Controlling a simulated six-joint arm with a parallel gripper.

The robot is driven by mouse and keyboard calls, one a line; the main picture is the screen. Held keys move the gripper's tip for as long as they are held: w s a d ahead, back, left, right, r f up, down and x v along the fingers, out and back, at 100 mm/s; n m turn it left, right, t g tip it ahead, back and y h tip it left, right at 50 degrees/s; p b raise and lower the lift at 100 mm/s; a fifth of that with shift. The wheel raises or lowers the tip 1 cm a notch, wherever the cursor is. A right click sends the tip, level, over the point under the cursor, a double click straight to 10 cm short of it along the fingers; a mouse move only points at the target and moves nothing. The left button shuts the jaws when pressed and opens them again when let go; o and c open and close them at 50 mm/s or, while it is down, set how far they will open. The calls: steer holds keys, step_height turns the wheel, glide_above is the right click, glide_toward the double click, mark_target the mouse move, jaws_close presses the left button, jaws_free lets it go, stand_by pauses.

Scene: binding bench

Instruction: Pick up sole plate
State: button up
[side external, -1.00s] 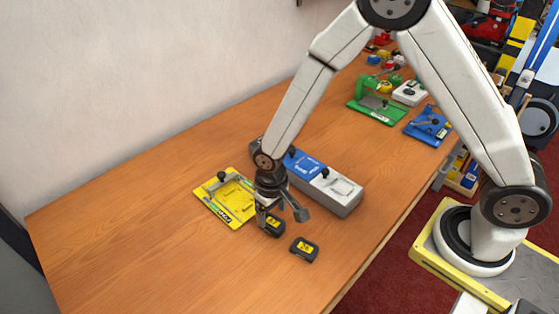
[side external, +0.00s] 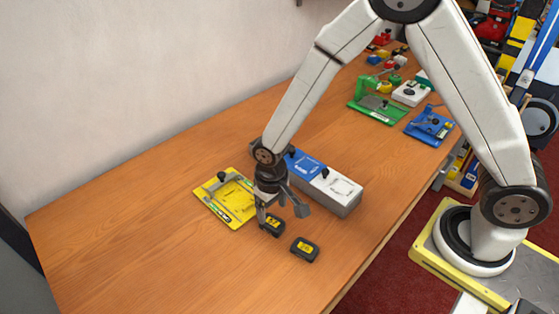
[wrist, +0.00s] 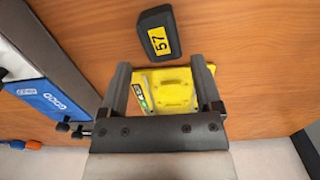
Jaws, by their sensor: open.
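No part is plainly marked as the sole plate, so I cannot tell which one it is. My gripper (side external: 282,214) is open and empty, above the bench by a black block (side external: 272,226) with a yellow label. A second such block (side external: 305,249) lies to the right and nearer the camera. In the wrist view, the yellow plate (wrist: 172,92) shows between my open fingers, and a black block (wrist: 156,35) marked 57 lies beyond the fingertips.
A long grey box with a blue and white top (side external: 330,187) lies right behind the gripper. A green fixture (side external: 378,109) and a blue fixture (side external: 428,126) stand farther back. The left and front of the wooden bench (side external: 130,240) are clear.

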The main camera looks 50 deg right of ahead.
steer(key=shift+o, duration=1.2)
steer(key=m, duration=0.1)
steer(key=d+m, duration=0.1)
steer(key=m, duration=0.2)
steer(key=shift+s+d+r+g+y, duration=0.1)
steer(key=shift+d+r+g+y, duration=0.05)
steer(key=shift+d+g+y, duration=0.2)
steer(key=m, duration=0.1)
steer(key=m+y, duration=0.1)
steer(key=m, duration=0.1)
steer(key=d+m, duration=0.1)
steer(key=shift+r, duration=0.25)
steer(key=m, duration=0.1)
steer(key=m+y, duration=0.1)
steer(key=m, duration=0.2)
steer(key=shift+d+r+y, duration=0.25)
steer(key=shift+d+r, duration=0.05)
steer(key=shift+w+a+f+m+y, duration=0.2)
steer(key=shift+f+m+y, duration=0.15)
steer(key=shift+m, duration=0.7)
steer(key=shift+w+a+f+m+y, duration=0.1)
steer(key=shift+w+f+m+y, duration=0.25)
steer(key=shift+m, duration=0.7)
